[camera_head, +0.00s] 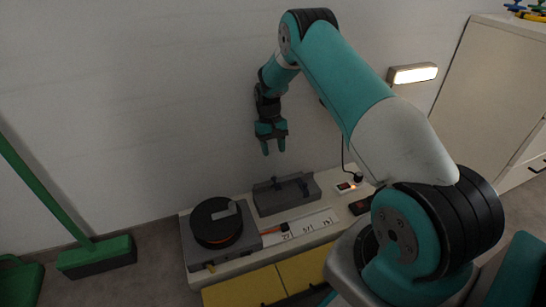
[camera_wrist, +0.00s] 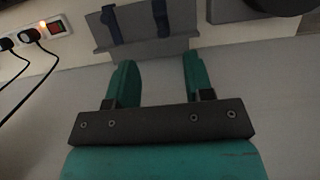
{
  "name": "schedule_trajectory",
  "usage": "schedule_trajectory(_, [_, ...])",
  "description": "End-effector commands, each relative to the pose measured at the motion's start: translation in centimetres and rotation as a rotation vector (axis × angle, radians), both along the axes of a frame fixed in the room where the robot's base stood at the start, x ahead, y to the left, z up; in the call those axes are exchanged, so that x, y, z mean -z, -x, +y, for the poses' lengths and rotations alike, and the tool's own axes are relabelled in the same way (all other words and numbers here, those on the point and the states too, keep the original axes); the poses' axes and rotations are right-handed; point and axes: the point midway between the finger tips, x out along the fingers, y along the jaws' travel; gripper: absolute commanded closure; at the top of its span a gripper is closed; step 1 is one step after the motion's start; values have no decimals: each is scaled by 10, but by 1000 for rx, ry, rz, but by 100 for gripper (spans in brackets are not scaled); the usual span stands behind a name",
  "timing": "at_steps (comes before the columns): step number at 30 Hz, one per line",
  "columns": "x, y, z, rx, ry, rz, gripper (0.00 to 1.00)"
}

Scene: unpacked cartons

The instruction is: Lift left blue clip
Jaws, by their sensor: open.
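A grey case (camera_head: 287,203) lies on the low bench against the wall, with two dark blue clips on it. The left blue clip (camera_head: 276,184) and the right clip (camera_head: 303,186) look small and dark in the head view. The wrist view shows the case (camera_wrist: 140,48) at the top, with one blue clip (camera_wrist: 110,24) at its left and another (camera_wrist: 161,18) at its right. My gripper (camera_head: 273,150) is open and empty, pointing down in the air above the case. In the wrist view, its fingers (camera_wrist: 157,64) are spread and touch nothing.
A round black spool (camera_head: 215,220) sits on a grey block left of the case. A power strip (camera_head: 346,187) with a plug and cable is at the right. A green broom (camera_head: 95,255) stands far left. The wall is close behind.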

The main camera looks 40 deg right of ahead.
Motion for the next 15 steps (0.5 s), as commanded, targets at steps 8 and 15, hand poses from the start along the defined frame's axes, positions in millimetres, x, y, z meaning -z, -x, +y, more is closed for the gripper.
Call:
schedule_trajectory(8, [-61,0,0,0,1,-2,52])
schedule_trajectory(15, [-76,0,0,0,0,0,52])
